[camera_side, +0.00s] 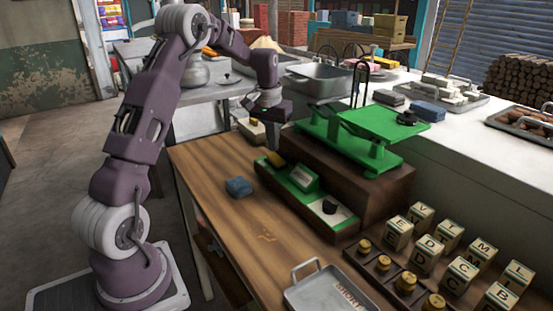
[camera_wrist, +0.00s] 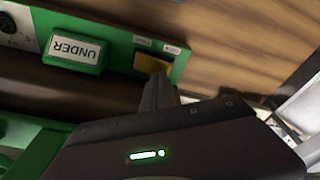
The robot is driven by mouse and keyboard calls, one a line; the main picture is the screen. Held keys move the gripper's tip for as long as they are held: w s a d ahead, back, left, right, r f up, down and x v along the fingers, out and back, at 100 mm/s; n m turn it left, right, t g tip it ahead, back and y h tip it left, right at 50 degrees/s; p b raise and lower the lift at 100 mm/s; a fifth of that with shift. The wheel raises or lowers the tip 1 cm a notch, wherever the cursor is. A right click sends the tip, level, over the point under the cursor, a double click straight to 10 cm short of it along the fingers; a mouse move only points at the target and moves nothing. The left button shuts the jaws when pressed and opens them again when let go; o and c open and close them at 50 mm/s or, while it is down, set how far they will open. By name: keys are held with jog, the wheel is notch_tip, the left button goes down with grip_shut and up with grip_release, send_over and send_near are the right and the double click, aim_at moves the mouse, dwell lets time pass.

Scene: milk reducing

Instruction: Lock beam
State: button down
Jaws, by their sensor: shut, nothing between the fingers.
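The green balance scale (camera_side: 360,128), with its beam and two flat plates, stands on a brown wooden block. A green and white panel (camera_side: 310,190) runs along the block's front. In the wrist view it carries a box reading UNDER (camera_wrist: 73,50) and a yellow part (camera_wrist: 152,63) between small labels, too small to read. The yellow part also shows in the side view (camera_side: 275,159). My gripper (camera_side: 273,148) points down at the panel's far end, close to the yellow part. Its fingers (camera_wrist: 158,95) are shut and empty; I cannot tell whether they touch it.
A blue block (camera_side: 239,187) lies on the wooden table, left of the panel. A metal tray (camera_side: 335,291), a rack of brass weights (camera_side: 383,263) and several letter blocks (camera_side: 429,249) are at the front right. The table's left part is mostly clear.

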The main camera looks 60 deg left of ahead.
aim_at(273, 156)
jog(key=shift+f, duration=1.15)
dwell(0.4)
jog(key=shift+r, duration=3.55)
